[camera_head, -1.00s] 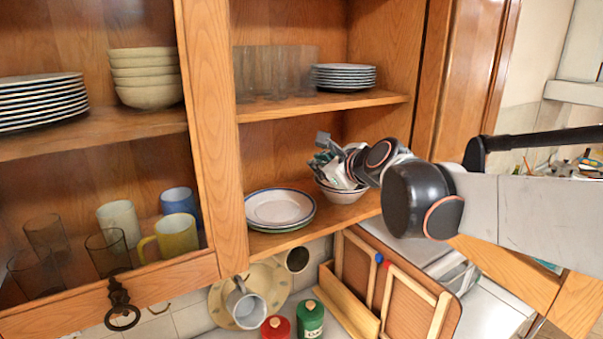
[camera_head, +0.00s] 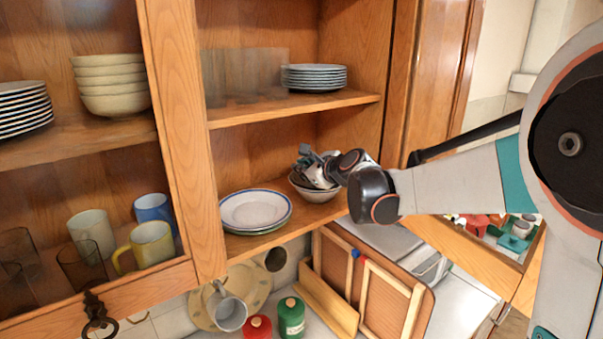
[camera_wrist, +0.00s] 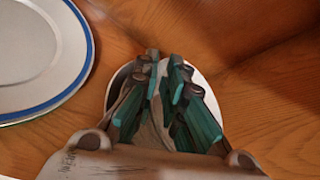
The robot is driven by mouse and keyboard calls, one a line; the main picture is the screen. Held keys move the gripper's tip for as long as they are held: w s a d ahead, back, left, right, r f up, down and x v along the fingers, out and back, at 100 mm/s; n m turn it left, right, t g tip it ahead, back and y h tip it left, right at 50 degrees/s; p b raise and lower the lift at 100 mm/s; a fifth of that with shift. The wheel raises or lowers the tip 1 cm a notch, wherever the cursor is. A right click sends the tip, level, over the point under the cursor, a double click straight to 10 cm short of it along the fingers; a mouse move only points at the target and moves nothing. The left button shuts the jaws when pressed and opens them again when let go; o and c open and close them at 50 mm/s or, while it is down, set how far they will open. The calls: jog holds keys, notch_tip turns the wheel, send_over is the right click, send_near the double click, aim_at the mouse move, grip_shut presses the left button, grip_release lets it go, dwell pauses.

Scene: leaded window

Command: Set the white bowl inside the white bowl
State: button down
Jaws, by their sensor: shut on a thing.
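A white bowl (camera_head: 314,193) stands on the lower shelf of the open cupboard, right of the plates. My gripper (camera_head: 316,174) reaches down into it from the right. In the wrist view my gripper (camera_wrist: 163,85) has its teal-padded fingers close together, with a pale grey-beige piece (camera_wrist: 148,132) between them, which looks like part of a bowl. A white rim (camera_wrist: 205,92) shows around and behind the fingers. The fingers cover most of the bowl, so I cannot tell clearly where one bowl ends and another begins.
Blue-rimmed plates (camera_head: 256,209) lie close left of the bowl. The upper shelf (camera_head: 300,106) above holds a plate stack (camera_head: 314,77) and glasses. Cream bowls (camera_head: 112,85) and mugs stand in the left cupboard. The cupboard's side wall is close on the right.

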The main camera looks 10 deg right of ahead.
jog(key=shift+w+f, duration=0.25)
jog(key=shift+f, duration=0.65)
jog(key=shift+f, duration=0.45)
jog(key=shift+s+f+b, duration=0.1)
jog(key=shift+b, duration=0.2)
jog(key=c, duration=1.9)
grip_release()
jog(key=shift+c, duration=0.2)
